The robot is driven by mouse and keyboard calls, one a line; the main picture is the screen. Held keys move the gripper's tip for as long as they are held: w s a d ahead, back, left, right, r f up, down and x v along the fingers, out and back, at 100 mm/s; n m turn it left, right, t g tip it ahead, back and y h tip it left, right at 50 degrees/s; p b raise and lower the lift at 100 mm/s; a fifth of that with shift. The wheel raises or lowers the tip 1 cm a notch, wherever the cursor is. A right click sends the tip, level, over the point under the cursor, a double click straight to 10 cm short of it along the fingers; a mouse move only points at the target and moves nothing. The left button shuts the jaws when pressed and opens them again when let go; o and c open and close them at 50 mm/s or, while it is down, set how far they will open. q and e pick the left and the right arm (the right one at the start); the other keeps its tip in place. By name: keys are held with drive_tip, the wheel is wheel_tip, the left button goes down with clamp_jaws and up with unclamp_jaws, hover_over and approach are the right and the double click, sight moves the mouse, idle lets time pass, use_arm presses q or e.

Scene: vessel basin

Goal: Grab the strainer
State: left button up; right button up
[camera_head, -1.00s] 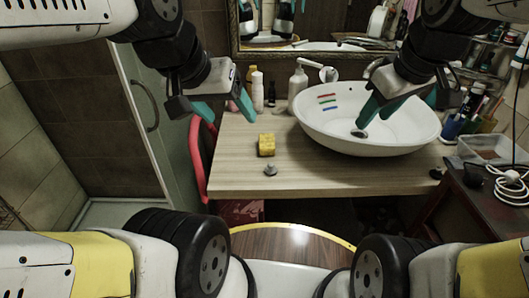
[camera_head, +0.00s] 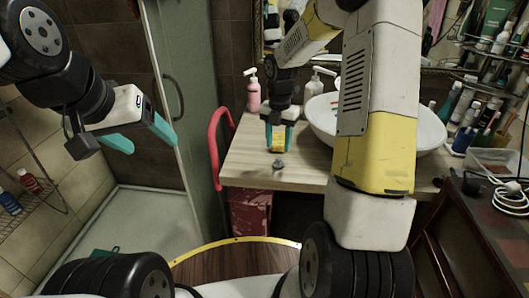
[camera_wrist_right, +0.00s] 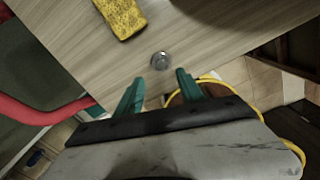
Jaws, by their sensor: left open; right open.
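The strainer (camera_head: 278,164), a small grey metal piece with a knob, sits on the wooden counter (camera_head: 240,166) near its front edge. It also shows in the right wrist view (camera_wrist_right: 160,61). My right gripper (camera_head: 279,139) is open and empty above the counter. In the right wrist view, the strainer appears just beyond the gap between its two teal fingertips (camera_wrist_right: 160,77), apart from them. A yellow sponge (camera_wrist_right: 122,16) lies close to the strainer. My left gripper (camera_head: 143,140) is open and empty, left of the counter and away from the strainer.
The white basin (camera_head: 431,133) stands on the counter at right, partly hidden by my right arm. A pink pump bottle (camera_head: 253,94) stands at the back left. Bare counter surrounds the strainer.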

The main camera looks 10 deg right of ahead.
sight(279, 159)
drive_tip(key=f, duration=0.6)
drive_tip(key=shift+d+f, duration=0.1)
drive_tip(key=shift+d, duration=0.1)
clamp_jaws()
